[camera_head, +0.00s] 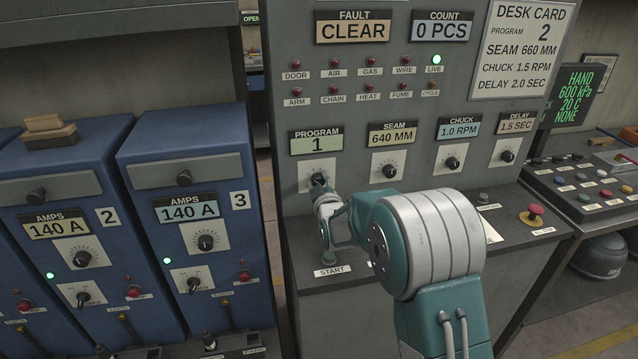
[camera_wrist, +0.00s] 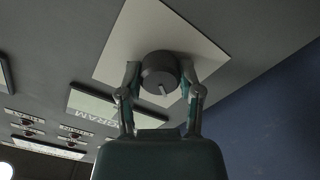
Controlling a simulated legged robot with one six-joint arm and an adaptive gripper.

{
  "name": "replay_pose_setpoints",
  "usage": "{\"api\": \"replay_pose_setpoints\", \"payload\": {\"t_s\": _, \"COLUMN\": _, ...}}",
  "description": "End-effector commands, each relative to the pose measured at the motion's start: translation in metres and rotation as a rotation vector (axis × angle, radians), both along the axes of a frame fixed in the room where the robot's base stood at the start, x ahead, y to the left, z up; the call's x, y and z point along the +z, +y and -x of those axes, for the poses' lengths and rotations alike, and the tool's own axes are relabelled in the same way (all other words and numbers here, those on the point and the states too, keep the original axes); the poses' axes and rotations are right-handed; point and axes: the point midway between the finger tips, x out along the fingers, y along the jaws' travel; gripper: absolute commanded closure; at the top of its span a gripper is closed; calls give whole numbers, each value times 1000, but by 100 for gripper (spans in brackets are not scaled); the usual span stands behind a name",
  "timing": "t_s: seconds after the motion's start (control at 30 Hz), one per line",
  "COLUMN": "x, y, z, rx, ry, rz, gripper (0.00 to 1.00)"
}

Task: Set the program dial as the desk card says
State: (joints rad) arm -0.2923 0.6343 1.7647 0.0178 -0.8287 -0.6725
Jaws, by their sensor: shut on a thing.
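The program dial (camera_head: 318,180) is a dark knob on a white plate on the grey control panel. Its display (camera_head: 317,143) above it reads PROGRAM 1. The desk card (camera_head: 524,48) at the upper right reads program 2, seam 660 mm, chuck 1.5 rpm, delay 2.0 sec. My gripper (camera_head: 322,190) is at the program dial and partly hides it. In the wrist view the two fingers of my gripper (camera_wrist: 160,88) are on either side of the dark knob (camera_wrist: 158,68), shut on it. A light pointer mark shows on the knob's face.
The seam dial (camera_head: 390,171), chuck dial (camera_head: 452,163) and delay dial (camera_head: 507,156) stand to the right. The green start button (camera_head: 332,258) lies just below my gripper. A red stop button (camera_head: 531,214) sits at the shelf's right. Blue power cabinets (camera_head: 190,140) stand at the left.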

Motion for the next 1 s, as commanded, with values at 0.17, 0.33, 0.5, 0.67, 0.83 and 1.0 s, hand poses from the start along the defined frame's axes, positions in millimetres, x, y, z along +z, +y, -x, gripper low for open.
{"api": "replay_pose_setpoints", "payload": {"t_s": 0.17, "x": 0, "y": 2, "z": 0, "rx": 4, "ry": 38, "rz": -125, "gripper": 100}}
{"api": "replay_pose_setpoints", "payload": {"t_s": 0.33, "x": 0, "y": 2, "z": 0, "rx": 4, "ry": 75, "rz": -257, "gripper": 100}}
{"api": "replay_pose_setpoints", "payload": {"t_s": 0.5, "x": 0, "y": 1, "z": 0, "rx": 4, "ry": 109, "rz": -375, "gripper": 100}}
{"api": "replay_pose_setpoints", "payload": {"t_s": 0.67, "x": 0, "y": 1, "z": 0, "rx": 3, "ry": 134, "rz": -460, "gripper": 100}}
{"api": "replay_pose_setpoints", "payload": {"t_s": 0.83, "x": 0, "y": 1, "z": 0, "rx": 3, "ry": 151, "rz": -518, "gripper": 100}}
{"api": "replay_pose_setpoints", "payload": {"t_s": 1.0, "x": 0, "y": 1, "z": 0, "rx": 2, "ry": 158, "rz": -545, "gripper": 100}}
